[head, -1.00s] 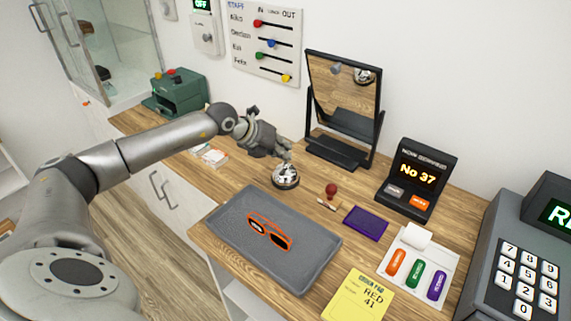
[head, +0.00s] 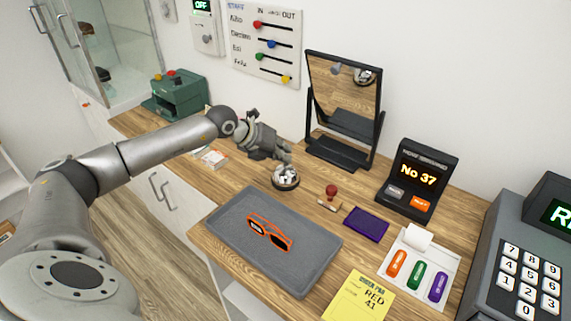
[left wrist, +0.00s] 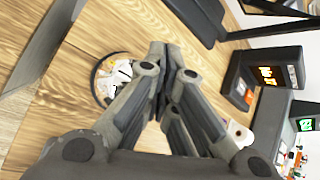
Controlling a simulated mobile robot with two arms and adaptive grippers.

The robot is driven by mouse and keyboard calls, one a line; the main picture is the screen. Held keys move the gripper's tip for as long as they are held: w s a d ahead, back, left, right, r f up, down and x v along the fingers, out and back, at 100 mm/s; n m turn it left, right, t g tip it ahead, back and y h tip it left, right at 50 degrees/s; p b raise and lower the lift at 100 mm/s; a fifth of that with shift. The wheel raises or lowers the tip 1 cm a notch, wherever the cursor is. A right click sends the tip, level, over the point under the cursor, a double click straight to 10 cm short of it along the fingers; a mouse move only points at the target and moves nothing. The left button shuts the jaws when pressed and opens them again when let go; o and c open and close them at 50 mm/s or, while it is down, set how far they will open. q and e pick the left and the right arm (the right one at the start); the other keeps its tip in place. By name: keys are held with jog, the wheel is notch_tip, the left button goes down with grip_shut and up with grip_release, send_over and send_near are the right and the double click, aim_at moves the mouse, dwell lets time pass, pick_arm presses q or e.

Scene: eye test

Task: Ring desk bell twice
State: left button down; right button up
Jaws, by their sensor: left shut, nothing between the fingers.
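The desk bell (head: 286,182) is a small shiny silver dome on a dark base, standing on the wooden counter behind the grey tray. My left gripper (head: 288,160) is shut and empty, with its fingertips close over the bell's top. I cannot tell whether they touch it. In the left wrist view the shut fingertips (left wrist: 166,48) point past the bell (left wrist: 104,82), whose right part is hidden behind a finger. My right gripper is not in view.
A grey tray (head: 225,236) with orange glasses (head: 270,233) lies in front of the bell. A stamp (head: 331,191), a purple pad (head: 366,223) and a number display (head: 417,180) are to the right. A mirror (head: 342,95) stands behind.

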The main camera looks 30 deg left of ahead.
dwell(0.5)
pick_arm(q)
jog(key=shift+r+p, duration=0.5)
jog(key=shift+r, duration=0.3)
notch_tip(320, 180, up, 5)
jog(key=p, duration=0.3)
dwell(1.4)
dwell(0.4)
